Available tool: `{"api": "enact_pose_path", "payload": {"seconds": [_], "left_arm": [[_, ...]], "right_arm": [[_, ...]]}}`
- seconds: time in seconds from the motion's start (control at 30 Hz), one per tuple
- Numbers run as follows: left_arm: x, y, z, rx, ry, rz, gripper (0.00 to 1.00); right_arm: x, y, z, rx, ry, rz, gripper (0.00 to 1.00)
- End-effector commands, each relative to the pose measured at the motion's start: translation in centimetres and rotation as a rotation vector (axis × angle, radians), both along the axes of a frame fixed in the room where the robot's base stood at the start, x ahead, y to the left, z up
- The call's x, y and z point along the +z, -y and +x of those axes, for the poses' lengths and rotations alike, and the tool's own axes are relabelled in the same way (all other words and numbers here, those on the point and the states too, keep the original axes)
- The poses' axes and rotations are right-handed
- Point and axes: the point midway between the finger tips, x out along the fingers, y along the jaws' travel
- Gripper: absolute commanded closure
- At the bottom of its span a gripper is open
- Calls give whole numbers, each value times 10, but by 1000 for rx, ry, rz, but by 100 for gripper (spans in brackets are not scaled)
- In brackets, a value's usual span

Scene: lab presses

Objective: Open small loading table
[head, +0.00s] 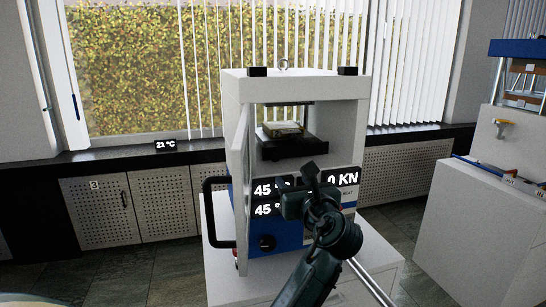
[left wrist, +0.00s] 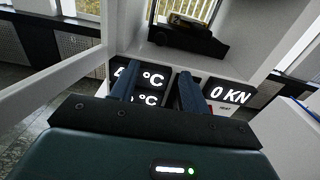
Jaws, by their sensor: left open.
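A small lab press (head: 235,85) with a white frame stands on a white cabinet, its door (head: 241,150) swung open on the left. Inside its chamber is a black loading table (head: 290,149) with a flat yellowish piece (head: 283,129) on it. The table also shows at the top of the left wrist view (left wrist: 188,38). My left gripper (head: 309,172) is in front of the press's display panel, below the chamber. Its fingers (left wrist: 157,88) are apart and empty, and cover part of the temperature readings. My right gripper is not in view.
A black door handle (head: 207,210) sticks out left of the press. The white cabinet (head: 222,283) is below it. At the right stands another white cabinet (head: 480,235) beside blue-topped equipment (head: 520,47). Grey tiled floor lies between. A dark windowsill (head: 110,153) runs behind.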

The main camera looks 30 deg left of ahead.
Motion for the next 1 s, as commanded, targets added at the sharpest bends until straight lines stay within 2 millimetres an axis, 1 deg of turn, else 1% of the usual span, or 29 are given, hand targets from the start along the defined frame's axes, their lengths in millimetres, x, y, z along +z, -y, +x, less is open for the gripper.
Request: {"api": "enact_pose_path", "payload": {"seconds": [0.13, 0.23, 0.37, 0.6, 0.7, 0.83, 1.0], "left_arm": [[3, -3, 4, 2, -4, 12, 53], [3, -12, 11, 4, -4, 14, 53], [3, -31, 27, 5, -3, 12, 53], [3, -70, 60, 4, -4, 10, 53], [2, -83, 70, 4, -4, 9, 53], [2, -94, 80, 3, -4, 10, 53], [2, -100, 86, 2, -3, 9, 53]], "right_arm": [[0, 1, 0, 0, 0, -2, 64], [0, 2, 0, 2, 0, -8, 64], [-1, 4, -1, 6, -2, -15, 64], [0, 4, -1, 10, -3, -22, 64], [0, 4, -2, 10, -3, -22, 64], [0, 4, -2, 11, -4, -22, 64], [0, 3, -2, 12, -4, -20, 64]]}}
